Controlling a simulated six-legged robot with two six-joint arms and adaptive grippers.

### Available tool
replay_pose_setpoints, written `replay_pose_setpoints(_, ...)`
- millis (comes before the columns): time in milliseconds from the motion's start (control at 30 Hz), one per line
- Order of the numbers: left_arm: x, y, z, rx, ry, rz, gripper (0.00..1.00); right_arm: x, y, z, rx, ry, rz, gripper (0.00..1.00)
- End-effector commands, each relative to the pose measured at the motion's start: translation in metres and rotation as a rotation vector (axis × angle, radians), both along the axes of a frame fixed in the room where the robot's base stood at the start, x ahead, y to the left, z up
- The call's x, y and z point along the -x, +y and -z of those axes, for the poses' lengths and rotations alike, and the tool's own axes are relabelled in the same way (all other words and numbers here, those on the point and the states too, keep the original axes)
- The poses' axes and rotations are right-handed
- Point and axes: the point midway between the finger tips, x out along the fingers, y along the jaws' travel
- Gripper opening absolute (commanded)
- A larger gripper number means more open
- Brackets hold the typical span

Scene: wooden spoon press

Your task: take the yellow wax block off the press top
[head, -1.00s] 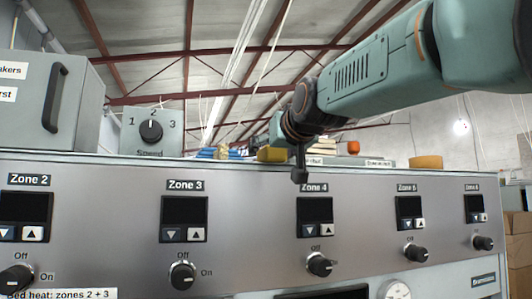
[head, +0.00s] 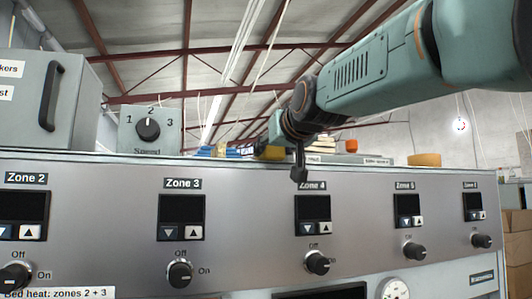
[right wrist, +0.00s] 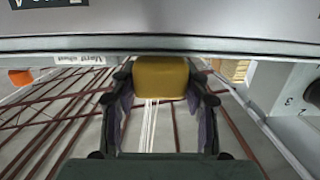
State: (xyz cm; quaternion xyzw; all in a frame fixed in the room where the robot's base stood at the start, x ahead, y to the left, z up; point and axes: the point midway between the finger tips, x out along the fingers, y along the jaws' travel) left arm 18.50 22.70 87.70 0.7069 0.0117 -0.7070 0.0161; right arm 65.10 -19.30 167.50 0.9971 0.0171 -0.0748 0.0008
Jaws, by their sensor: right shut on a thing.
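That view is upside down, with the press edge just above the block. I cannot tell whether the block still touches the press top. My left gripper is not in view.
A grey speed box (head: 150,130) and a larger handled cabinet (head: 45,100) stand at the left. Blue items (head: 228,152) lie left of the block. The control panel faces me.

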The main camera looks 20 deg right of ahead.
Motion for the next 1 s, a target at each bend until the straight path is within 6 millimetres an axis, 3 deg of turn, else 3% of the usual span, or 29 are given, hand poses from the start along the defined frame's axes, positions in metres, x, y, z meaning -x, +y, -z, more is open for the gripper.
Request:
replay_pose_setpoints(267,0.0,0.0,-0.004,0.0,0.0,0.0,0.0,0.0,0.0,-0.018,0.001,-0.004,-0.001,0.11)
replay_pose_setpoints(700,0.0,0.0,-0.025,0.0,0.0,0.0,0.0,0.0,0.0,-0.088,0.001,-0.002,0.0,0.11)
replay_pose_setpoints(1000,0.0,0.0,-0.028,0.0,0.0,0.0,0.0,0.001,0.0,-0.101,0.0,-0.002,0.0,0.11)
